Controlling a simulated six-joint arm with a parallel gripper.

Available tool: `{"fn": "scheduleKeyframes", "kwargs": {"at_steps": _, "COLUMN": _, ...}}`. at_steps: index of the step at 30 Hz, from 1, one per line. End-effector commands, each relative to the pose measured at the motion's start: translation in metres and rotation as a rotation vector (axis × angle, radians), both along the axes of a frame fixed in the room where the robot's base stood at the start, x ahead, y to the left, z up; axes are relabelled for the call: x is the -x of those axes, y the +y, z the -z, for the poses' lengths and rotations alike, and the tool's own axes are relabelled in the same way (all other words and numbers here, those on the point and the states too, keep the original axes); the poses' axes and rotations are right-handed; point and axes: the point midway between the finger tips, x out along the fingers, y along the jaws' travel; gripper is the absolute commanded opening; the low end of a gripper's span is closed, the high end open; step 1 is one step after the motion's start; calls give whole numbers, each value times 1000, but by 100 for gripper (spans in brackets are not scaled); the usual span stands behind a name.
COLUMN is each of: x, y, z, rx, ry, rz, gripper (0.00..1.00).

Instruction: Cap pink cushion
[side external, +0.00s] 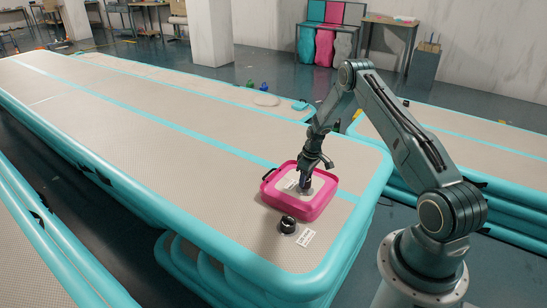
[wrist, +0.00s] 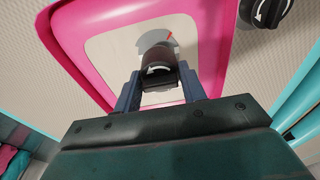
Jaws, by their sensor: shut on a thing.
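The pink cushion (side external: 322,202) lies on the beige and teal inflatable track near its front right end. It has a pale top panel and a dark handle at its left corner; its pink border (wrist: 75,45) also shows in the wrist view. My gripper (side external: 307,184) is over the cushion's top, pointing down. In the wrist view my gripper (wrist: 160,92) is shut on a black cap (wrist: 157,68) with a white curved arrow and a red mark. The cap is at the cushion's pale panel; whether it is seated in a valve is hidden.
A second black cap (side external: 288,224) sits on the track (side external: 200,180) just in front of the cushion, also in the wrist view's upper right (wrist: 265,12). A white label (side external: 306,238) lies beside it. The track to the left is clear.

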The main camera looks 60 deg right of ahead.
Motion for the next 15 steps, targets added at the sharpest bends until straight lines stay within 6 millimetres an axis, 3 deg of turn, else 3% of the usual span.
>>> {"fn": "scheduleKeyframes", "kwargs": {"at_steps": 15, "x": 0, "y": 0, "z": 10, "rx": 0, "ry": 0, "rz": 0, "gripper": 15}}
